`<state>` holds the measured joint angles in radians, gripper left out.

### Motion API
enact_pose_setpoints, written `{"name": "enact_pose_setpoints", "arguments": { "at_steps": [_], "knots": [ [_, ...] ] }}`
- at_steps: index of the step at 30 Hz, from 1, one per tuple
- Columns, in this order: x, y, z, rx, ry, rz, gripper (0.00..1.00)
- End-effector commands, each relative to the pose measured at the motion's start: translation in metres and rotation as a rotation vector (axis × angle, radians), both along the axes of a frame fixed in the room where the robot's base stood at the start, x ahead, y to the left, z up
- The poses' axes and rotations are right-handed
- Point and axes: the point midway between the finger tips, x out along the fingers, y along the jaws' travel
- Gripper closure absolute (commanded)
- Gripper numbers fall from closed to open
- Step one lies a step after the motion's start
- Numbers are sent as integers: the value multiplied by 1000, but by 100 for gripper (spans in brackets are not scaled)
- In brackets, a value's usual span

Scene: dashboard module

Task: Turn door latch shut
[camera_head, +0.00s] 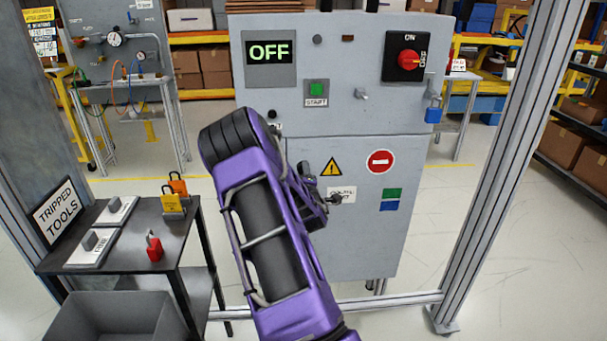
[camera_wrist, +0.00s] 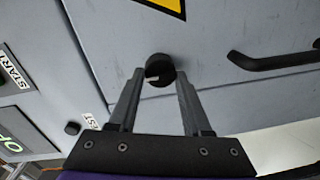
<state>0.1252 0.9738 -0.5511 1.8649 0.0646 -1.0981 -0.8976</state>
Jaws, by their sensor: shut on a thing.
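The door latch (camera_wrist: 160,68), a small black round knob with a pale notch, sits at the edge of the grey cabinet door in the wrist view. My gripper (camera_wrist: 158,78) has one finger on each side of the knob and is closed on it. The lower cabinet door (camera_head: 372,235) looks flush with its frame. In the head view, my purple arm hides the latch and my fingertips.
A black bar handle (camera_wrist: 275,61) sticks out to the right of the latch in the wrist view. The upper panel holds an OFF display (camera_head: 269,52) and a red switch (camera_head: 407,62). A dark tool table (camera_head: 130,235) stands left of my arm.

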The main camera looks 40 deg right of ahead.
Motion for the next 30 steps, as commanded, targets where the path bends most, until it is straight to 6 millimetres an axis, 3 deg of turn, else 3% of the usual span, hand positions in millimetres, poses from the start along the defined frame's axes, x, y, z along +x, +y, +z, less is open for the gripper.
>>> {"name": "enact_pose_setpoints", "arguments": {
  "at_steps": [10,11,16,25,30],
  "knots": [
    [0,0,0,-4,3,0,100],
    [0,0,0,-4,3,0,50],
    [0,0,0,-3,2,0,21],
    [-1,0,0,-3,2,0,21],
    [-13,9,1,-1,3,0,21]
  ]
}}
